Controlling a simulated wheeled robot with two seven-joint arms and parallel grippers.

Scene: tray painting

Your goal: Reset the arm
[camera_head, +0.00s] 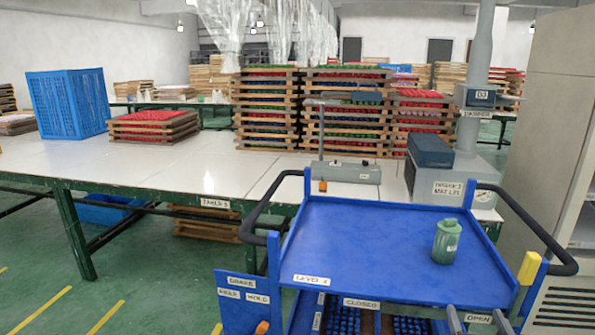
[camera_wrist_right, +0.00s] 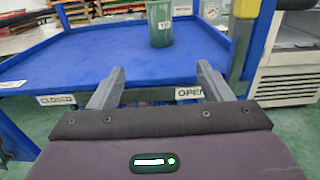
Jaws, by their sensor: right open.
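My right gripper (camera_head: 478,321) shows at the bottom edge of the head view, in front of the blue cart's OPEN label. In the right wrist view its two grey fingers (camera_wrist_right: 160,72) are spread apart with nothing between them. A green cup-like container (camera_head: 446,242) stands upright on the cart's blue top tray (camera_head: 350,240), toward the right. It also shows beyond the fingers in the right wrist view (camera_wrist_right: 159,25), apart from them. My left gripper is not in view.
The blue cart has black handles (camera_head: 270,205) at both sides and a yellow block (camera_head: 529,267) at its right corner. Behind it, a white table (camera_head: 200,170) bears stacked wooden trays (camera_head: 267,110) and a blue crate (camera_head: 68,103). A tall cabinet (camera_head: 550,130) stands at right.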

